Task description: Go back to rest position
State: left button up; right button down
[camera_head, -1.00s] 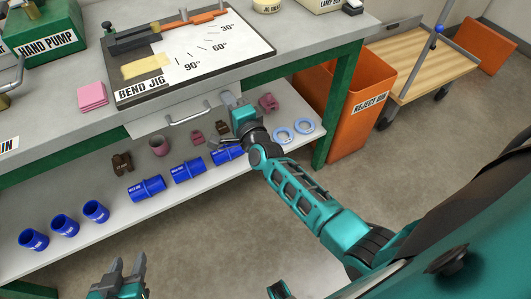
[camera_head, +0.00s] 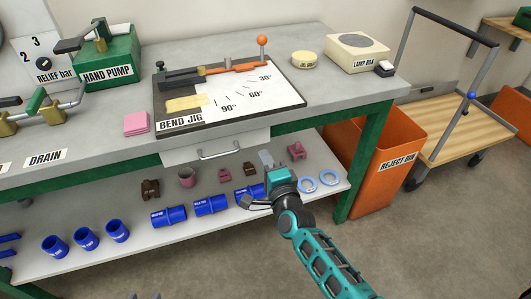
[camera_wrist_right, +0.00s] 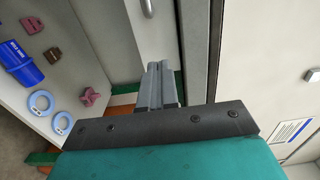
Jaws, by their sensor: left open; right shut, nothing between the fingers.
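My right gripper (camera_head: 266,158) is in front of the workbench, over the lower shelf (camera_head: 210,239) and to the right of the drawer handle (camera_head: 221,152). In the right wrist view its fingers (camera_wrist_right: 160,82) are together with nothing between them. My left gripper (camera_head: 144,296) shows only as two fingertips at the bottom edge, apart and empty, in front of the shelf.
Blue sleeves (camera_head: 170,216), brown and pink blocks (camera_head: 150,189) and light blue rings (camera_head: 329,177) lie on the shelf. The bend jig (camera_head: 240,90) is on the bench. An orange reject bin (camera_head: 385,185) and a cart (camera_head: 455,125) stand right; floor in front is clear.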

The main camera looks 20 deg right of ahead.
jog(key=s, duration=0.7)
jog(key=shift+s, duration=0.4)
jog(key=s+d+f+n+g, duration=0.1)
jog(key=s+f+n+g, duration=0.2)
jog(key=s+n, duration=0.4)
jog(key=s+f+n+g+y+p, duration=0.1)
jog(key=s+f+n+g, duration=0.3)
jog(key=n, duration=0.9)
jog(key=s, duration=0.3)
jog(key=shift+s+d+f, duration=0.25)
jog(key=shift+s+d, duration=0.1)
jog(key=shift+s, duration=0.05)
